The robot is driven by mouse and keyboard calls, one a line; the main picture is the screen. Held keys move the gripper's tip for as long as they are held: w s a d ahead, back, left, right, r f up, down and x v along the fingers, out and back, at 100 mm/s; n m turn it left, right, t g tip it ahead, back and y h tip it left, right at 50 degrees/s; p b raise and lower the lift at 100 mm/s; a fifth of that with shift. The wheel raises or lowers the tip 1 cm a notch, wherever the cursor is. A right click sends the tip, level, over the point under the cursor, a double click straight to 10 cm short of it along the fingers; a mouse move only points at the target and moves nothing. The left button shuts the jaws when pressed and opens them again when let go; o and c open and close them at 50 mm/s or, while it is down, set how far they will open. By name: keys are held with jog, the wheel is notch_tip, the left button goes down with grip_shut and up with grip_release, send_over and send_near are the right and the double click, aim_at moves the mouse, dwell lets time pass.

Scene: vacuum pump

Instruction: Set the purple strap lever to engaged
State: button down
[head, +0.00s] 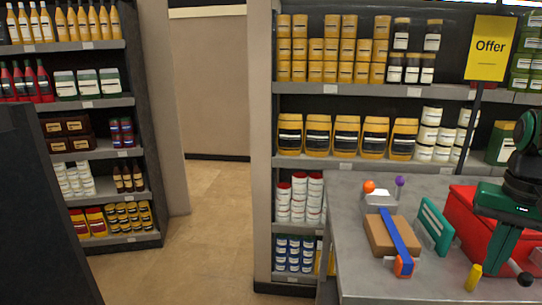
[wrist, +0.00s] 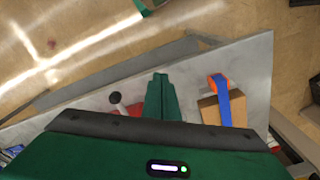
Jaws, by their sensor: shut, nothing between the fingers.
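The purple lever shows in the head view as a small purple ball knob (head: 400,181) on a thin upright stem. It stands at the back of the grey table, behind a brown box (head: 381,236) with a blue strap (head: 400,235) over it. I cannot tell the lever's setting. My gripper (head: 488,283) points down at the table's right side, well to the right of and nearer than the purple knob. In the wrist view its green fingers (wrist: 160,80) are together and empty. The strapped box (wrist: 208,108) is to their right there; I do not see the purple knob in that view.
An orange knob (head: 369,186) stands left of the purple one. A teal block (head: 435,226), red case (head: 467,219), yellow peg (head: 474,277) and black knob (head: 525,279) crowd the table's right. The grey tabletop (head: 365,285) is clear at front left. Stocked shelves stand behind.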

jog(key=s+a+f+n, duration=0.1)
jog(key=s+a+f, duration=0.2)
jog(key=s+f, duration=0.55)
jog(key=n+t+y, duration=0.2)
jog(key=n+t, duration=0.4)
jog(key=t, duration=0.2)
send_near(402, 179)
jog(key=x, duration=0.6)
jog(key=shift+w+f, duration=0.25)
jog(key=shift+w+d+r, duration=0.1)
jog(key=shift+w, duration=0.85)
jog(key=shift+s, duration=0.1)
